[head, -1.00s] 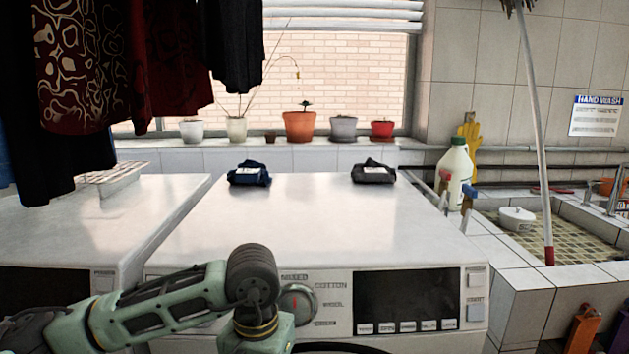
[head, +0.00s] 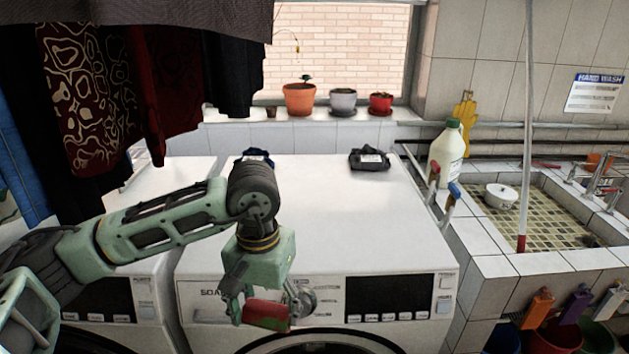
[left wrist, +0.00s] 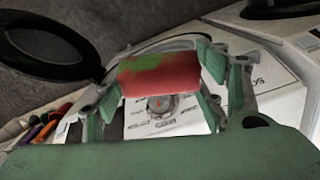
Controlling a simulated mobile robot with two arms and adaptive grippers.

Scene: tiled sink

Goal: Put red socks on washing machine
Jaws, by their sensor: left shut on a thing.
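My left gripper (head: 264,300) is shut on the red socks (head: 266,317), a small red bundle with a green patch. It points down in front of the washing machine's (head: 310,205) control panel, below the level of its white top. In the left wrist view the red socks (left wrist: 160,78) sit between the fingers, with the panel and its knob behind. On the machine's top, near the back edge, a dark blue folded bundle (head: 260,154) is partly hidden by my arm. A black folded bundle (head: 369,160) lies to its right. My right gripper is not in view.
The front and middle of the machine's top are clear. Dark and patterned clothes (head: 90,90) hang at upper left. Potted plants (head: 299,99) line the sill. A white bottle (head: 447,152) and a tiled sink (head: 525,215) are at right, with a mop pole (head: 528,120).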

